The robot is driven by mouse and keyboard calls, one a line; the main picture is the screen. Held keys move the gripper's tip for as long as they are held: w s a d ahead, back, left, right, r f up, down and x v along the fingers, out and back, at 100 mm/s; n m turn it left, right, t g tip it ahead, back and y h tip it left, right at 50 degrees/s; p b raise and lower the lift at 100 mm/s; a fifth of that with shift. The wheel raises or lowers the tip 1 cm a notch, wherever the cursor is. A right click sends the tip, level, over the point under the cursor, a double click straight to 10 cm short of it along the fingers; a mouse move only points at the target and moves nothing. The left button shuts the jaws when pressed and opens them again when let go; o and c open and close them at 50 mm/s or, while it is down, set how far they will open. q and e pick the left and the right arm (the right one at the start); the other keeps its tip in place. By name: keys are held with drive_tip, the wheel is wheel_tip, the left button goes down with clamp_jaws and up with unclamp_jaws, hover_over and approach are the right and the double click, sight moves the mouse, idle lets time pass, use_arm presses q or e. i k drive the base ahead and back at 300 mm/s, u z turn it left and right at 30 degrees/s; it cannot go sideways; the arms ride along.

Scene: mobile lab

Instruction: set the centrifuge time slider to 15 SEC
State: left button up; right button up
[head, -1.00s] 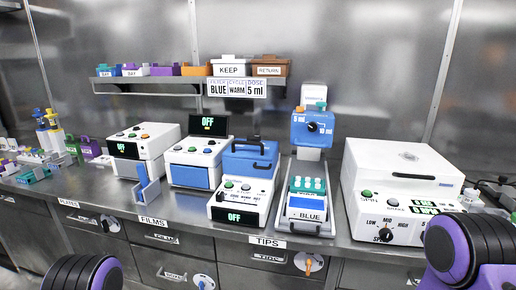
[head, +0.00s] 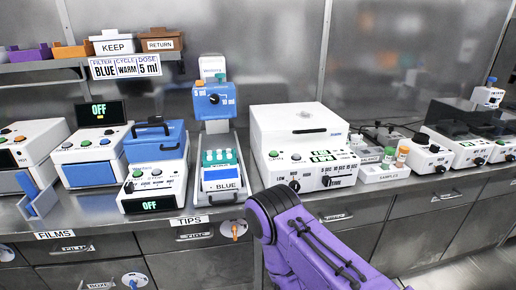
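The centrifuge (head: 298,120) is a white box with a closed lid, standing on the counter right of the middle. A dial marked LOW, MID, HIGH (head: 294,186) is at lower left. The time slider's black knob (head: 326,181) appears near the left end of its scale, below the 5 SEC mark; its exact setting is hard to tell. A purple arm of mine rises just in front. Neither gripper is in view.
Left of the centrifuge stand a blue dispenser (head: 214,100) and white devices with OFF displays, one (head: 155,186) low in front. The counter edge and drawers run below.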

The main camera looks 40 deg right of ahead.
sight(327, 181)
drive_tip(key=u, duration=1.05)
drive_tip(key=k, duration=1.25)
drive_tip(key=z, duration=1.8)
drive_tip(key=i, duration=0.5)
drive_tip(key=z, duration=0.1)
